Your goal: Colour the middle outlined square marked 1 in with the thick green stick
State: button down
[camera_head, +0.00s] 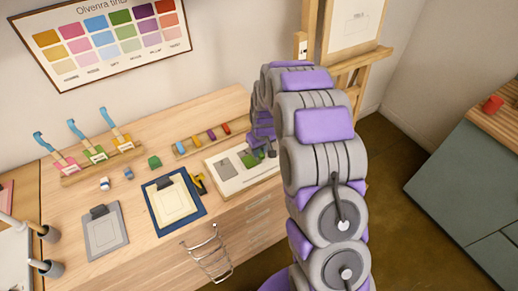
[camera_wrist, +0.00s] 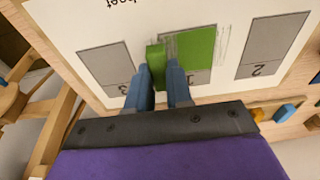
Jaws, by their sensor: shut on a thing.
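A white sheet (camera_wrist: 135,20) carries three grey squares in a row, upside down in the wrist view. The middle square marked 1 (camera_wrist: 199,48) shows a large green area, with grey along its lower edge by the number. Faint scribble lines run past its right side. The squares marked 3 (camera_wrist: 105,66) and 2 (camera_wrist: 272,45) are plain grey. My gripper (camera_wrist: 160,78) has its blue fingers shut on the green stick (camera_wrist: 155,56), whose tip is over the left part of square 1. Whether it touches the paper cannot be told. In the head view my gripper (camera_head: 262,148) is over the sheet.
A rack of coloured sticks (camera_head: 203,138) stands behind the sheet board. An easel (camera_head: 345,65) stands behind my arm.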

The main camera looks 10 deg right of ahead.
aim_at(252, 160)
jog(key=shift+a+f, duration=0.1)
jog(key=shift+f, duration=0.5)
jog(key=shift+a, duration=0.15)
jog(key=shift+s+a+r, duration=0.1)
jog(key=shift+s+a, duration=0.15)
jog(key=shift+a, duration=0.35)
jog(key=shift+s+a, duration=0.2)
jog(key=shift+a, duration=0.4)
jog(key=shift+p, duration=0.3)
jog(key=shift+d, duration=0.15)
jog(key=shift+w+d+f, duration=0.1)
jog(key=shift+w+d, duration=0.1)
jog(key=shift+d, duration=0.4)
jog(key=shift+w+d+f, duration=0.1)
jog(key=shift+w+d, duration=0.1)
jog(key=shift+d, duration=0.4)
jog(key=shift+a, duration=0.1)
